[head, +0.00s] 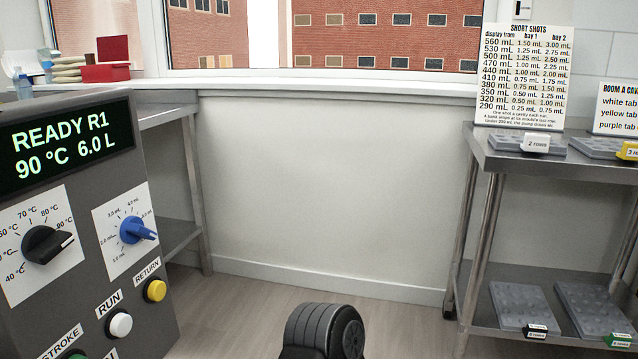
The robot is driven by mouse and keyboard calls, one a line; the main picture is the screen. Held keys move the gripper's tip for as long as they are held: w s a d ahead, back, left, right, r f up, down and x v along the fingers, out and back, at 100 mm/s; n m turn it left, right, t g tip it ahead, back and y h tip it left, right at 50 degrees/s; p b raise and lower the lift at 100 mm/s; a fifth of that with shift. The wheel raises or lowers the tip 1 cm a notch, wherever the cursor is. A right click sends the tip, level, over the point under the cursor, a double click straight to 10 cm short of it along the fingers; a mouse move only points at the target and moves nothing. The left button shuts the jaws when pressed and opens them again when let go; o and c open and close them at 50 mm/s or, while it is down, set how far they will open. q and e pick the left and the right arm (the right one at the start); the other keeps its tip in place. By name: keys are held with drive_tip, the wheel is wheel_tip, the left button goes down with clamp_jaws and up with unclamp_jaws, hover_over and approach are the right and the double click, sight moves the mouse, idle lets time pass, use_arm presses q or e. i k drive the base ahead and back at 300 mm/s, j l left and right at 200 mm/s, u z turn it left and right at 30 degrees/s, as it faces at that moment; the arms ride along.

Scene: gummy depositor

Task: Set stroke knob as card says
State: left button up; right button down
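The grey depositor's panel (75,275) fills the left side of the head view. A blue knob (137,230) sits on a white dial plate with a mL scale; its narrow end points right and slightly down, below the mark that looks like 5.0 mL. The display (66,144) reads "READY R1, 90 °C, 6.0 L". A card headed "SHORT SHOTS" (525,77) stands at the right, listing display volumes with bay 1 and bay 2 mL values. A second card (617,108), headed "ROOM A CAV…", is cut off by the right edge.
A black temperature knob (48,245) is left of the blue one. A white RUN button (120,325) and yellow RETURN button (155,290) sit below. A steel rack (510,160) at right holds grey moulds with numbered tabs.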

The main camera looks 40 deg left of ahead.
sight(133, 229)
drive_tip(key=i+l+z, duration=0.15)
drive_tip(key=i+z, duration=0.25)
drive_tip(key=i, duration=0.2)
drive_tip(key=i+z, duration=0.4)
drive_tip(key=i, duration=0.2)
drive_tip(key=i+j+z, duration=0.25)
drive_tip(key=i+z, duration=0.15)
drive_tip(key=i, duration=0.4)
drive_tip(key=u, duration=3.85)
